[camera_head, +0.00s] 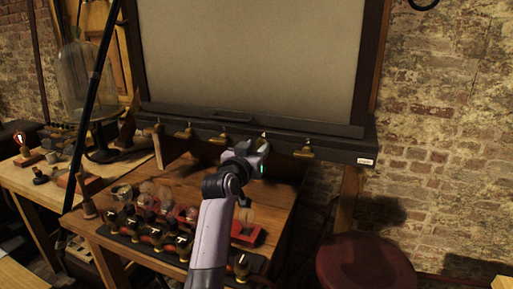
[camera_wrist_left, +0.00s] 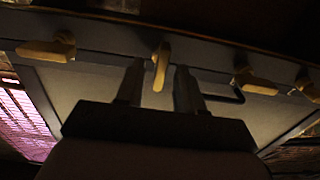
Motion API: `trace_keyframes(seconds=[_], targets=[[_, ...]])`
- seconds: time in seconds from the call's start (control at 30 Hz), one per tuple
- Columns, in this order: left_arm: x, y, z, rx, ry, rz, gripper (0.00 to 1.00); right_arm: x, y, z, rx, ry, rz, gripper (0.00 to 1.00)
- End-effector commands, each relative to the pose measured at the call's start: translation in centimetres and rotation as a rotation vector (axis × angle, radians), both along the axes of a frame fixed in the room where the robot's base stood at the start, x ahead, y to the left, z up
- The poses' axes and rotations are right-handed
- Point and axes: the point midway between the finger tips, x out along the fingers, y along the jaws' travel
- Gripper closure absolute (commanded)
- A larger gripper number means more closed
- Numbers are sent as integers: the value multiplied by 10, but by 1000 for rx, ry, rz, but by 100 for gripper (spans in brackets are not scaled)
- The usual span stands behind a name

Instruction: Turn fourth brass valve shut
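Several brass valves line the front of a dark ledge below a large pale panel. In the head view, the fourth valve from the left (camera_head: 263,136) is partly hidden by my left gripper (camera_head: 256,147), which is right at it. In the left wrist view, a brass valve handle (camera_wrist_left: 161,66) points lengthwise between the two fingertips of my left gripper (camera_wrist_left: 158,78). The fingers are apart; I cannot tell whether they touch the handle. Neighbouring valve handles (camera_wrist_left: 48,49) lie crosswise. The fifth valve (camera_head: 304,152) is right of the gripper. My right gripper is not in view.
A wooden table (camera_head: 270,205) below the ledge holds glass jars and a dark rack (camera_head: 150,243) of several brass-topped pieces. A dark red round stool (camera_head: 365,265) stands at right. A glass bell (camera_head: 80,80) is at left. A brick wall stands behind.

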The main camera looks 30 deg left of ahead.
Motion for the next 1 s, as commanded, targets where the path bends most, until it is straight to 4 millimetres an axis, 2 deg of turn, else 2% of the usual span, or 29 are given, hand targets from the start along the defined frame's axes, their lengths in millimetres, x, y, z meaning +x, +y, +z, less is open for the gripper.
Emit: trace_keyframes(seconds=[0.37,0.4,0.5,0.8,1.0], targets=[[5,1,0,0,0,1,63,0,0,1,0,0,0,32],[5,1,0,0,0,1,69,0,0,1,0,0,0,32],[5,1,0,0,0,0,100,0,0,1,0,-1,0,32],[5,1,0,11,4,0,100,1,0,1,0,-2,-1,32],[5,1,0,81,19,1,100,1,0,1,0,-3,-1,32]])
